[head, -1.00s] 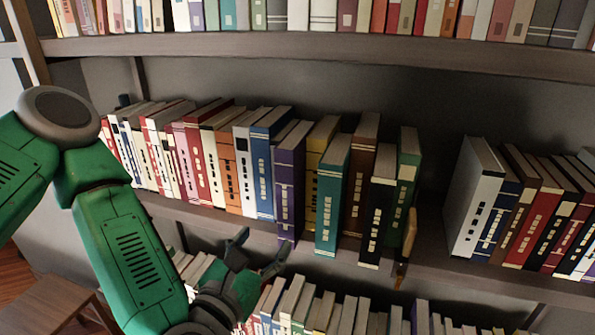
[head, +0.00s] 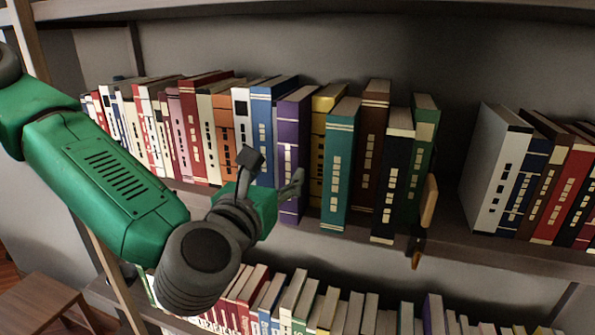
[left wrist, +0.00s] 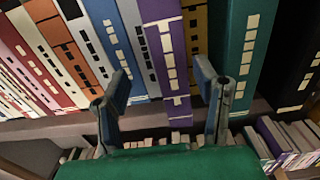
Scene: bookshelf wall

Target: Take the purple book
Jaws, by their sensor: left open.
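The purple book (head: 291,150) stands upright on the middle shelf, between a row with a blue book on its left and a yellow book on its right. My left gripper (head: 272,168) is open and empty, in front of the shelf by the purple book and the blue book. In the left wrist view the purple book (left wrist: 168,50) shows ahead, between the two open fingers (left wrist: 165,95), nearer the right one. The fingers do not visibly hold it. The gripper partly hides the blue book's lower spine in the head view. My right gripper is not in view.
A blue book (head: 264,110) and a yellow book (head: 319,150) flank the purple one closely. A teal book (head: 339,165) juts forward to the right. A brown-handled object (head: 428,205) stands at the shelf edge. More books fill the shelf below.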

